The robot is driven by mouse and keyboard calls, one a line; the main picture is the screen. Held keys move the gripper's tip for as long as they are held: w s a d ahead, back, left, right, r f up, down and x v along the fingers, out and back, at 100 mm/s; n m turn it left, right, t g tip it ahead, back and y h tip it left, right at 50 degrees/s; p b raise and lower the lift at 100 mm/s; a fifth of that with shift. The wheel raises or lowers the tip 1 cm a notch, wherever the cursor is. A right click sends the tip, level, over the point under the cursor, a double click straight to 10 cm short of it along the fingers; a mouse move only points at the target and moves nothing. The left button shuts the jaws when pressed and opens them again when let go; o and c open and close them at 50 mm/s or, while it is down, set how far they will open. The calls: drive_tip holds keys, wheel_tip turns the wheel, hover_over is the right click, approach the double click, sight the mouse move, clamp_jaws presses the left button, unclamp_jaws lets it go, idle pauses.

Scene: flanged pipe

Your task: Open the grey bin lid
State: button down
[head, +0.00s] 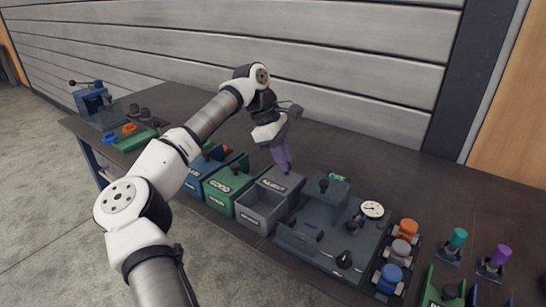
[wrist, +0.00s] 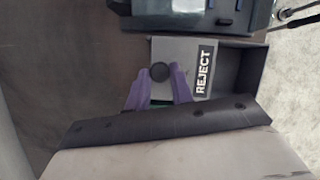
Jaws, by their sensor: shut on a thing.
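The grey bin (head: 262,216) stands on the bench between the green bin and a dark fixture. Its lid (head: 273,185), marked REJECT, covers the back part, and the front part of the bin is open. In the wrist view the light grey lid (wrist: 185,52) lies beside the dark open interior (wrist: 238,70). A round dark knob (wrist: 160,72) sits on the lid. My gripper (head: 285,168) is over the back of the lid, its purple fingers (wrist: 160,82) shut on the knob from both sides. The knob is hidden in the head view.
A green bin (head: 221,200) marked GOOD and a blue bin stand to the left. A dark fixture (head: 322,250) with a dial (head: 372,209) is close on the right. Coloured parts (head: 390,278) stand farther right. A slatted wall (head: 330,70) rises behind the bench.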

drive_tip(key=shift+w+d, duration=0.1)
drive_tip(key=shift+w, duration=0.15)
drive_tip(key=c, duration=1.2)
unclamp_jaws()
drive_tip(key=v, duration=1.3)
drive_tip(key=shift+r, duration=0.4)
